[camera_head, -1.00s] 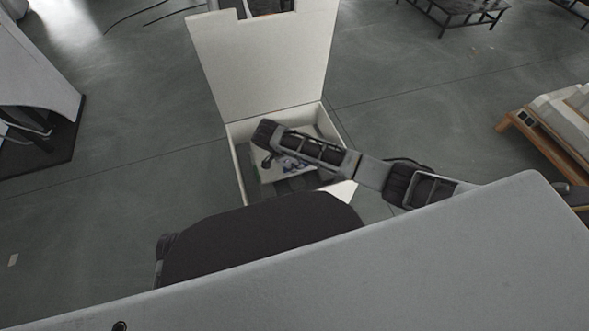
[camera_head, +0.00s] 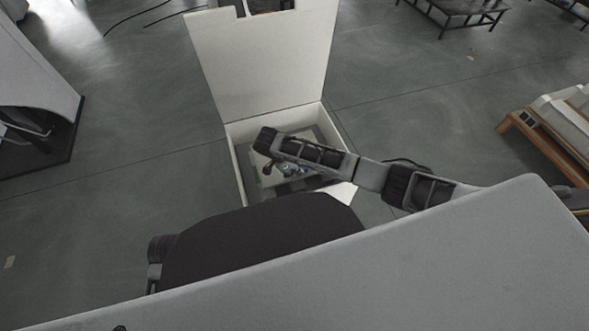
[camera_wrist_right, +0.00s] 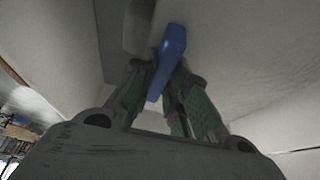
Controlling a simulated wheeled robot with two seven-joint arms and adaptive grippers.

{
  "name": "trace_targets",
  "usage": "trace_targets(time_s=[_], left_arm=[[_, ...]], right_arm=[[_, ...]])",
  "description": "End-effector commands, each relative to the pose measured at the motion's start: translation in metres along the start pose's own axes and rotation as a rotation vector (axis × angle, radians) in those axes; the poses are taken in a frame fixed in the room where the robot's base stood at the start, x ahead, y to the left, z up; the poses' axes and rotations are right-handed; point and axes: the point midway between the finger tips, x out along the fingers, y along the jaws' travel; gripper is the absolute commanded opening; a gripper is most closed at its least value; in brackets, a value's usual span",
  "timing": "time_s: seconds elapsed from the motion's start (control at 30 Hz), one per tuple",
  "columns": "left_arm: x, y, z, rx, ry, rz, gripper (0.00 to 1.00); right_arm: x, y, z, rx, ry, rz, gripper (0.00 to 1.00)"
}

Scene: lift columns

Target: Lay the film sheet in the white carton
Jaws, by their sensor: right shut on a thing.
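The white carton (camera_head: 240,170) stands on the floor with its tall lid raised at the back. My right arm reaches in from the right over the carton, and my right gripper (camera_head: 287,168) is low at its opening, partly hidden under the wrist. In the right wrist view the gripper's green-padded fingers (camera_wrist_right: 168,75) are shut on a narrow blue piece (camera_wrist_right: 174,48). A pale surface lies close beyond it. I cannot clearly make out the film sheet, or tell whether the blue piece belongs to it. My left gripper is out of view.
The carton's raised lid (camera_head: 265,65) stands behind the gripper. A wooden-framed pallet (camera_head: 520,128) with pale goods is at the right. A dark metal rack (camera_head: 455,12) is at the back right. The floor left of the carton is clear.

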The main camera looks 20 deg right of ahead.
Motion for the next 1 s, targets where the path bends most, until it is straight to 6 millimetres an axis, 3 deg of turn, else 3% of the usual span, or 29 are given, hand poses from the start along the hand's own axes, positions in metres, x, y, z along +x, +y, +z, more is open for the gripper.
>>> trace_targets(time_s=[0.27, 0.73, 0.77, 0.8, 0.9, 1.0], left_arm=[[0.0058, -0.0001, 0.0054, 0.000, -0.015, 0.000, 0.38], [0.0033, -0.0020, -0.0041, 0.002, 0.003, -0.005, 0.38], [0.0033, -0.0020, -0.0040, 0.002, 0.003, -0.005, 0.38], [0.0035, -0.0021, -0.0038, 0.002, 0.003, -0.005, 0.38], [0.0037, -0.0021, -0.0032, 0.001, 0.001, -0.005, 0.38], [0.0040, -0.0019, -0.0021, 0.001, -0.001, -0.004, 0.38]], right_arm=[[0.0051, 0.0005, 0.0019, 0.000, 0.001, 0.001, 0.00], [0.0106, 0.0002, 0.0047, 0.000, -0.001, 0.000, 0.00], [0.0107, 0.0003, 0.0047, 0.000, -0.001, 0.000, 0.18], [0.0107, 0.0003, 0.0046, 0.000, 0.000, 0.000, 0.23], [0.0108, 0.0004, 0.0046, 0.000, 0.000, 0.000, 0.36], [0.0108, 0.0004, 0.0045, 0.000, 0.000, 0.000, 0.37]])
